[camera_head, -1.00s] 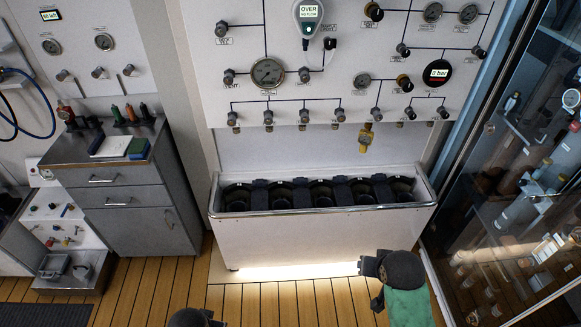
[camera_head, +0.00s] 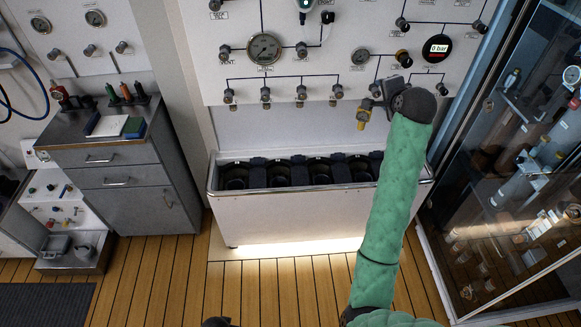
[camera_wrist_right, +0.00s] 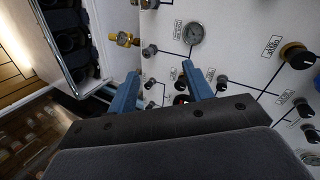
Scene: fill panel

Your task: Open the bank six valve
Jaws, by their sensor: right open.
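The white fill panel (camera_head: 290,63) carries a lower row of small dark valve knobs: a leftmost knob (camera_head: 229,95), a middle knob (camera_head: 301,92) and a knob (camera_head: 337,91) left of my right gripper. Their labels are too small to read, so I cannot tell which is bank six. My right gripper (camera_head: 380,95) is raised to the panel at the right part of this row, beside a brass fitting (camera_head: 362,116), and hides some knobs. In the right wrist view its two blue fingers (camera_wrist_right: 160,70) are apart and empty, facing the panel. My left gripper does not show.
A white trough (camera_head: 290,215) with several dark round sockets stands below the panel. A glass-door cabinet (camera_head: 510,190) is close on the right. A grey drawer unit (camera_head: 110,170) stands on the left. The wooden floor (camera_head: 280,290) in front is clear.

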